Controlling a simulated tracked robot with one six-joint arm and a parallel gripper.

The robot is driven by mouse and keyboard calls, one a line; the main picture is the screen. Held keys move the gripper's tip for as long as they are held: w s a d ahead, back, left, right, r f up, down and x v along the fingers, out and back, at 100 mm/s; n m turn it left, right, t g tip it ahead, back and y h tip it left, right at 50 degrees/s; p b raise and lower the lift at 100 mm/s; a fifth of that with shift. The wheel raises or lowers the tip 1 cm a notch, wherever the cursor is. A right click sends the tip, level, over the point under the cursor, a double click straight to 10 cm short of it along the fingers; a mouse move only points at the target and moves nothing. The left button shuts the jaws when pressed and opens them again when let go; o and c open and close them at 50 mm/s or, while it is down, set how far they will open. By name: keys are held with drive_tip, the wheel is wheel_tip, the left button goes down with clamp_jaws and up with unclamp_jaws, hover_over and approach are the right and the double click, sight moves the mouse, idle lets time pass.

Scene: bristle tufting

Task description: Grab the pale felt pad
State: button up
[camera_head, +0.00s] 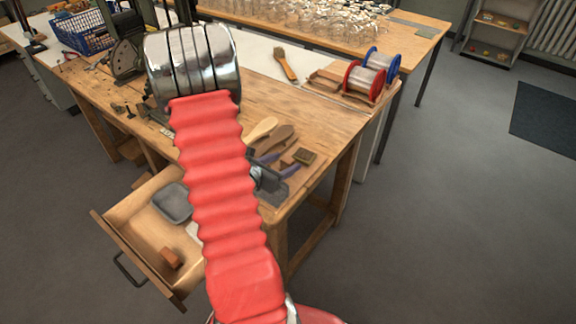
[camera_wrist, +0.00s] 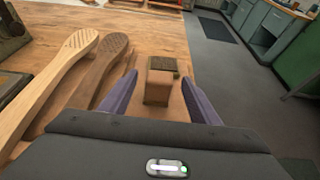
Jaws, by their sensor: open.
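My gripper (camera_head: 280,164) is open above the right end of the wooden workbench; its two purple fingers also show in the wrist view (camera_wrist: 160,78). A brown block (camera_wrist: 159,86) appears between the fingertips in the wrist view, and I cannot tell whether they touch it. A darker olive-brown block (camera_head: 305,156) sits just beyond it. A whitish flat piece (camera_head: 194,232) lies in the open drawer, partly hidden by my red arm sleeve; it may be the pale felt pad, but I cannot be sure. No pale pad is clear in the wrist view.
Wooden brush bodies (camera_wrist: 62,78) lie left of the fingers. The open drawer (camera_head: 128,208) holds a grey tray (camera_head: 172,203) and a reddish-brown block (camera_head: 171,258).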

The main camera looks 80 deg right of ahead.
drive_tip(key=shift+s+d+f, duration=0.1)
drive_tip(key=shift+d+f, duration=0.05)
drive_tip(key=shift+d, duration=0.15)
drive_tip(key=shift+c, duration=0.4)
drive_tip(key=c, duration=1.2)
drive_tip(key=shift+o, duration=0.2)
wheel_tip(320, 180, up, 10)
idle(0.7)
